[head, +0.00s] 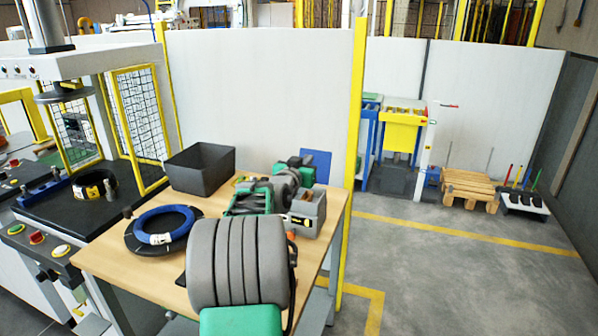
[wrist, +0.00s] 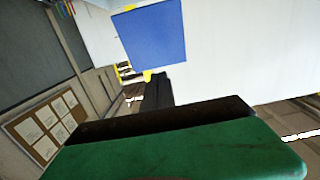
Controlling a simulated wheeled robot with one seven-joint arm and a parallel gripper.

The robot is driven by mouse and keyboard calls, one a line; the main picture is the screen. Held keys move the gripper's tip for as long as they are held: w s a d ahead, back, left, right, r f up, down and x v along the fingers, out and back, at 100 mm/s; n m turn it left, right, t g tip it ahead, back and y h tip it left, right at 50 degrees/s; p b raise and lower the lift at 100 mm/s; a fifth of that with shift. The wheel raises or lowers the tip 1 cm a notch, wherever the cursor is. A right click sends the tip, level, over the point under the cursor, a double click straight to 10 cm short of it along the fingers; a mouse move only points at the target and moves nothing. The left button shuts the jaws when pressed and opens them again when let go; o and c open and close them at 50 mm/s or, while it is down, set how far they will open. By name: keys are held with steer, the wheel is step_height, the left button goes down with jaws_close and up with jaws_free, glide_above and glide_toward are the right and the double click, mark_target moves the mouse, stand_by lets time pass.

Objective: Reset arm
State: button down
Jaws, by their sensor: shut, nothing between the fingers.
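My gripper (wrist: 157,80) shows in the wrist view as dark fingers beyond the green and black wrist housing, shut and empty. In the head view my grey and green arm reaches from the bottom over the wooden table (head: 110,262), and I cannot make out the fingertips behind its links. The wrist camera looks across the room, with no table surface under the fingers. A blue coil (head: 180,222) with a white band lies on a black round base on the table, left of my arm and apart from it.
A black bin (head: 200,168) stands at the table's back left. A grey box (head: 308,213) sits right of my arm. A blue panel (head: 316,165) is behind; it also shows in the wrist view (wrist: 150,35). A machine with yellow mesh guards (head: 140,125) stands left. Floor at right is open.

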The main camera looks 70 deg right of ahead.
steer(key=a+r+b, duration=0.1)
steer(key=a+r, duration=0.2)
steer(key=a, duration=0.6)
steer(key=w+a+f+n+t+y+p, duration=0.1)
steer(key=w+a+f+n+t+y, duration=0.15)
steer(key=w+a, duration=0.5)
steer(key=w+a+f+n+t+y+p, duration=0.1)
steer(key=w+a+f+n+y, duration=0.25)
steer(key=a, duration=0.65)
steer(key=w+a+f+n+t+y+p, duration=0.1)
steer(key=w+a+f+n+t+y, duration=0.15)
steer(key=w+a, duration=0.5)
steer(key=s+a+f+n+y, duration=0.1)
steer(key=a+f+n+y, duration=0.1)
steer(key=a, duration=0.6)
steer(key=s+a+f+n+y, duration=0.1)
steer(key=a+f+y, duration=0.15)
steer(key=a, duration=0.55)
steer(key=s+a+f+n+g+y+p, duration=0.1)
steer(key=s+a+f+n+g+y, duration=0.1)
steer(key=s+a, duration=0.3)
steer(key=s+a+f+n+g+y, duration=0.2)
steer(key=s+a+n, duration=0.2)
steer(key=a, duration=0.7)
steer(key=shift+s+p, duration=0.35)
steer(key=shift+s, duration=0.15)
